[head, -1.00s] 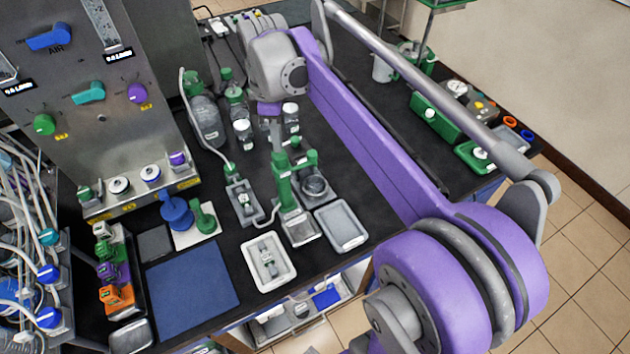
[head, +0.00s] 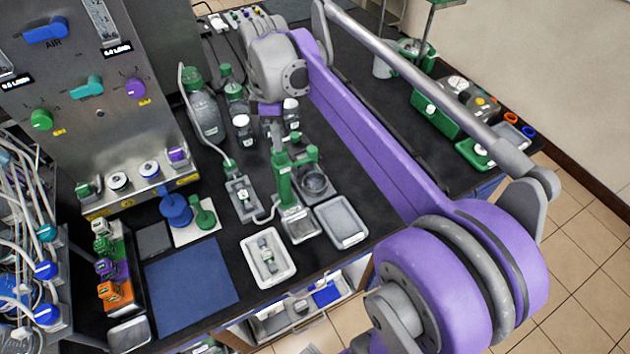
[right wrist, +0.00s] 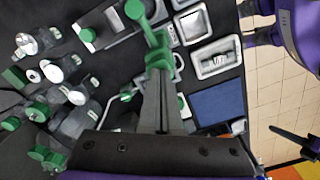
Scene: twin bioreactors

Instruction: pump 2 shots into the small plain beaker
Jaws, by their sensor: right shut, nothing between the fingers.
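A green pump-like stand (head: 284,185) rises on the bench, with a side arm ending in a green knob (head: 312,152). It also shows in the right wrist view (right wrist: 158,57). My right gripper (head: 277,143) points down just above the stand's green top. In the right wrist view its fingers (right wrist: 160,78) are together and empty, with their tips at or very near the green top; I cannot tell whether they touch it. A round grey vessel (head: 314,184) stands beside the post. I cannot make out which vessel is the small plain beaker. My left gripper is out of view.
Bottles with green caps (head: 205,112) and white-capped bottles (head: 243,132) stand behind. A white tray (head: 287,271), a grey tray (head: 341,224) and a blue mat (head: 192,283) lie in front. A control panel (head: 100,115) stands left. The right-hand bench has green boxes (head: 436,112).

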